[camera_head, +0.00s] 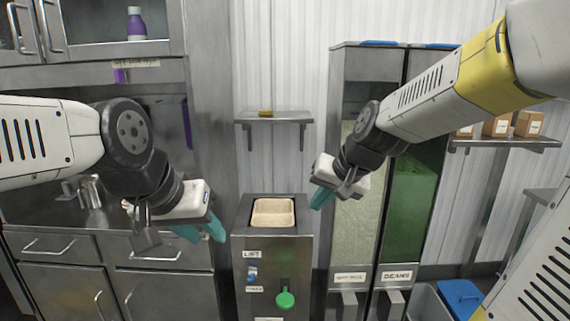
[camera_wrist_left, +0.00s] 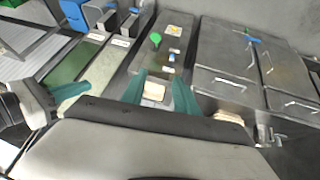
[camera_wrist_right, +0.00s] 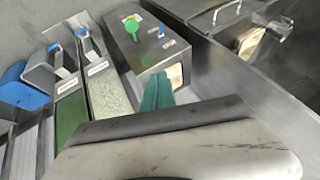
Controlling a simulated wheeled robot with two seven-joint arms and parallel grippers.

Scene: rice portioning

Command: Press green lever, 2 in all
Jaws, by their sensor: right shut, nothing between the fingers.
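The green lever (camera_head: 285,298) is a round green knob on the front of the steel lift box (camera_head: 243,225). It also shows in the left wrist view (camera_wrist_left: 155,39) and the right wrist view (camera_wrist_right: 131,27). A tan container (camera_head: 273,212) sits in the box's top opening. My left gripper (camera_head: 202,233) is open and empty, left of the box and above the lever's height; its teal fingers stand apart in the left wrist view (camera_wrist_left: 160,92). My right gripper (camera_head: 321,198) is shut and empty, above and right of the box. Neither touches the lever.
A blue switch (camera_head: 252,275) sits left of the lever under a LIFT label. Two tall dispensers stand right of the box, one pale (camera_head: 352,235) and one green (camera_head: 413,205) labelled BEANS. Steel drawers (camera_head: 160,252) are at left. A small shelf (camera_head: 272,118) is on the wall behind.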

